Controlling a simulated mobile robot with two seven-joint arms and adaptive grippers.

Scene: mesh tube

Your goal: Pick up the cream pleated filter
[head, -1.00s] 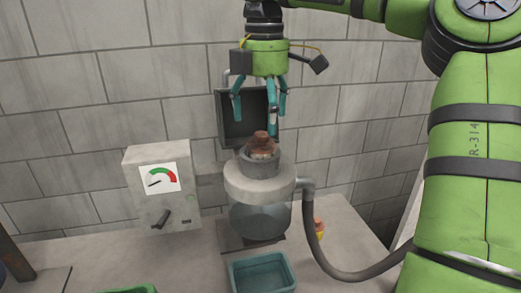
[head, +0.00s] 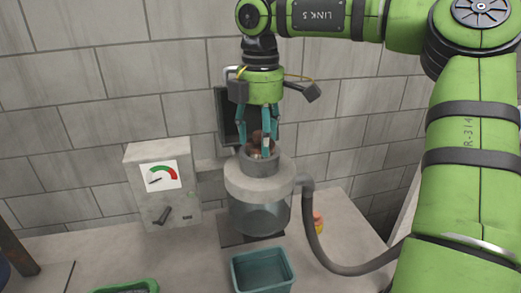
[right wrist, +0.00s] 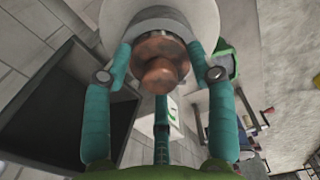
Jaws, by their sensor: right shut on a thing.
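The filter (head: 257,140) shows only as a rusty brown, stepped knob-like top in the grey neck of a canister (head: 259,183). Its cream pleated body is hidden in the neck. My right gripper (head: 258,148) points down over the neck, its teal fingers around the brown top and shut on it. In the right wrist view the brown top (right wrist: 159,74) sits between the fingers, and the canister's pale round rim (right wrist: 205,20) lies beyond. My left gripper is not in view.
A dark open lid (head: 227,115) stands behind the neck. A gauge box (head: 163,185) is to the left. A teal bin (head: 262,271) stands in front and a green tray (head: 125,288) at front left. A grey hose (head: 318,245) curves off the canister's right side.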

